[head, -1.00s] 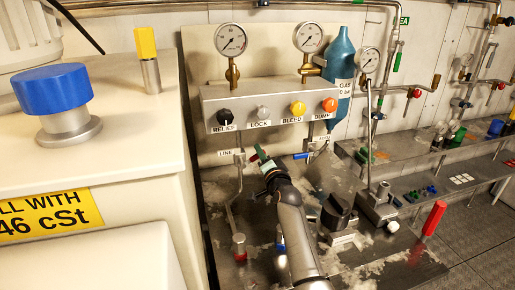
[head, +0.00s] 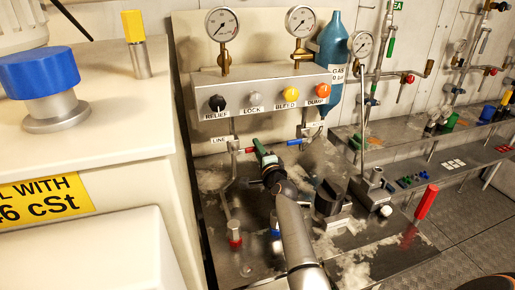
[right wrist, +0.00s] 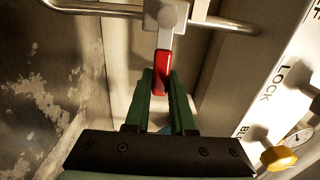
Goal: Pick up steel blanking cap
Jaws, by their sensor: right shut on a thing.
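My right gripper (head: 262,155) is in front of the panel, beside the pipe under the LINE label. In the right wrist view its green fingers (right wrist: 160,76) are shut on a red valve handle (right wrist: 163,66). The handle sticks out across the pipe; its red end shows in the head view (head: 248,150). I cannot surely pick out the steel blanking cap. A steel cylinder with a red band (head: 235,238) stands on the bench at lower left, and a blue-banded part (head: 275,229) is partly hidden by my right arm. My left gripper is not in view.
The panel (head: 262,92) carries knobs and gauges. A blue gas bottle (head: 333,50) stands behind it. A black knob block (head: 328,198) and an upright red handle (head: 426,203) are right of my arm. A white cabinet (head: 90,115) bounds the left.

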